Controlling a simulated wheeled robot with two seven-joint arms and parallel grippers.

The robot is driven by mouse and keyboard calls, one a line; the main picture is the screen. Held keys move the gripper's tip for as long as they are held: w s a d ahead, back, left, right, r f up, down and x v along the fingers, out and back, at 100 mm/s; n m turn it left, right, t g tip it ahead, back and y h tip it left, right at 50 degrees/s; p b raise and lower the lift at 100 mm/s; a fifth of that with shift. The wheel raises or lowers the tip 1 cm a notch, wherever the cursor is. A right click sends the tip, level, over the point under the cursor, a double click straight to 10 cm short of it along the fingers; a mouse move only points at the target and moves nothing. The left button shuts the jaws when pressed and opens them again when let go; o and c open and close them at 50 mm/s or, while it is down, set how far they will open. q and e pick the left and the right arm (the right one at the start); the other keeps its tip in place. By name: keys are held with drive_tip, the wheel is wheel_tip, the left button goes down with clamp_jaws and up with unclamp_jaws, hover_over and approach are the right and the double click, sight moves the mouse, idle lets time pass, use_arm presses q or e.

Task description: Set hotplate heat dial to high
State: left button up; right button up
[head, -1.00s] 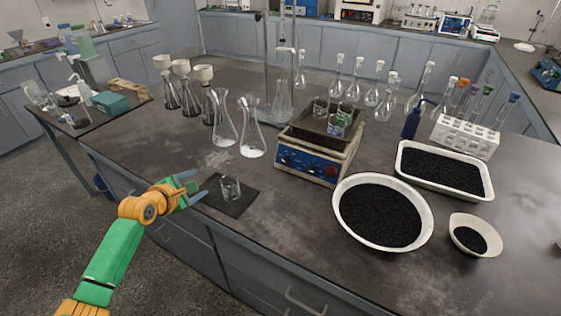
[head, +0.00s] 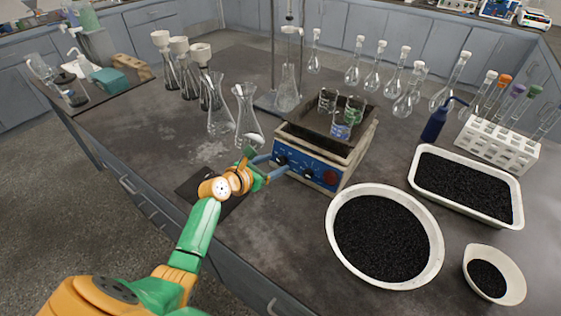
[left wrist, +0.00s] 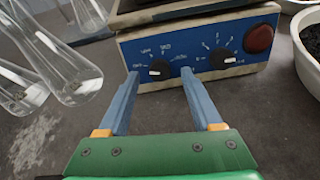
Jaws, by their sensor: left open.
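The hotplate (head: 322,172) is a cream box with a blue front panel; its panel also shows in the left wrist view (left wrist: 200,50). The panel carries a left dial (left wrist: 159,69), a right dial (left wrist: 222,58) and a red round button (left wrist: 258,38). Each dial is black with a white pointer and printed marks around it. My left gripper (head: 264,165) is open in front of the panel. In the left wrist view its two blue fingers (left wrist: 159,75) stand apart, on either side of the left dial. I cannot tell whether they touch the panel. My right gripper is not in view.
Two conical flasks (head: 247,115) stand left of the hotplate, close to my left gripper. Small beakers (head: 341,122) sit in the tray on top. A round bowl of black grains (head: 436,262) stands to the right. A dark mat (head: 190,188) lies below my arm.

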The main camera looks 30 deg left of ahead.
sight(280, 161)
use_arm(q)
drive_tip(key=x, duration=0.2)
drive_tip(key=shift+w+f+b, duration=0.2)
drive_tip(key=shift+f+b, duration=0.05)
drive_tip(key=shift+b, duration=0.05)
drive_tip(key=shift+w+d, duration=0.1)
drive_tip(key=shift+w, duration=0.15)
drive_tip(key=shift+s, duration=0.15)
drive_tip(key=c, duration=0.3)
clamp_jaws()
